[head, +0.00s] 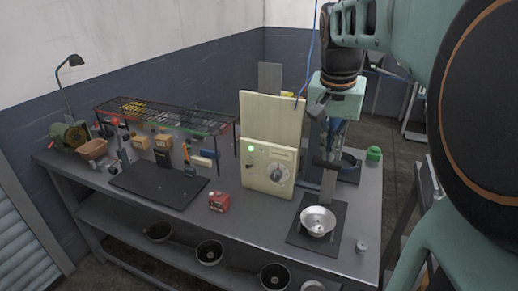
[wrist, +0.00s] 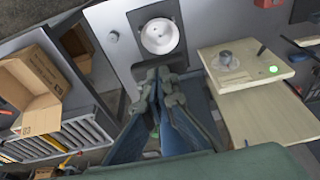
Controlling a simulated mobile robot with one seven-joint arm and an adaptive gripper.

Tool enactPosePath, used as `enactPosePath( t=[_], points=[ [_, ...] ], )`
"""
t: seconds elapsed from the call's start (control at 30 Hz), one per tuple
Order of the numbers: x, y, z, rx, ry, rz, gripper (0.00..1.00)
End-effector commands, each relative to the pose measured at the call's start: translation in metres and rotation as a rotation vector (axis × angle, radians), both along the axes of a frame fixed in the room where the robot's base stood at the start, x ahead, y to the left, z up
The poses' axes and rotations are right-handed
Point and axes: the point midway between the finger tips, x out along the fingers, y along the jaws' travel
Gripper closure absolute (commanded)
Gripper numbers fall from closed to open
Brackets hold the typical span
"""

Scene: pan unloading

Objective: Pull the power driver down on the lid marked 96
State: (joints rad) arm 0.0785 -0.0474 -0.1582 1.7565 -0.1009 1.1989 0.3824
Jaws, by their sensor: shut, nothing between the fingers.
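My gripper (wrist: 163,78) is shut and empty in the wrist view. Its fingertips point towards a shiny round metal bowl or pan (wrist: 160,37), which appears just beyond them. The same metal bowl (head: 318,221) stands on a dark square plate (head: 297,236) at the bench's right end in the head view. Behind it, a pale upright stand with a dark horizontal part (head: 326,163) is partly hidden by my arm. I cannot tell whether that part is the power driver. A thin blue cord (head: 311,45) hangs beside my wrist. I cannot read a 96 on any lid.
A cream box with a dial and green light (head: 268,168) stands left of the bowl. A red box (head: 219,202), a small grey cylinder (head: 361,246) and a green item (head: 374,153) are on the bench. Several dark pans (head: 209,252) lie on the shelf below.

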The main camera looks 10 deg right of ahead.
Motion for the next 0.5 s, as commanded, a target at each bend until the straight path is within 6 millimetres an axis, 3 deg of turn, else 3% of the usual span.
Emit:
enactPosePath(
  t=[0.5],
  points=[
    [0.0,0.0,0.04,-0.001,-0.001,0.0,1.0]
  ],
)
